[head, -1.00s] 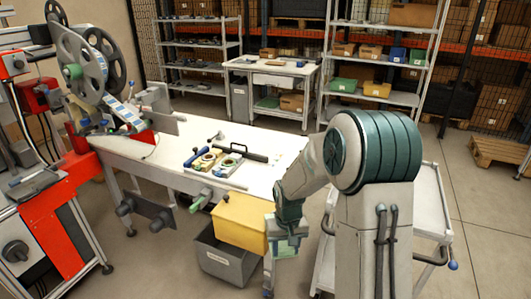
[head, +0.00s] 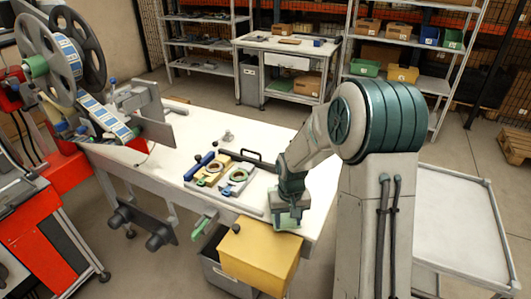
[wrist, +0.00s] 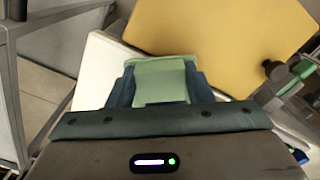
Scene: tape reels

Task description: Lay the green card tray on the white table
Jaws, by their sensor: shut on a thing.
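The white table (head: 285,128) runs across the middle of the head view. My gripper (head: 287,207) is over its near right corner, pointing down. It is shut on the green card tray (head: 286,220), a small pale green piece. In the wrist view the tray (wrist: 160,80) sits between the two dark fingers, with a white corner of the table (wrist: 98,68) behind and to its left. I cannot tell whether the tray touches the tabletop.
A yellow box (head: 258,258) stands against the table's near side, close to my gripper. A board with two ring-shaped parts (head: 238,176) and a black handle lies left of my gripper. A reel machine (head: 75,60) stands at the left end. A white cart (head: 462,225) is at right.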

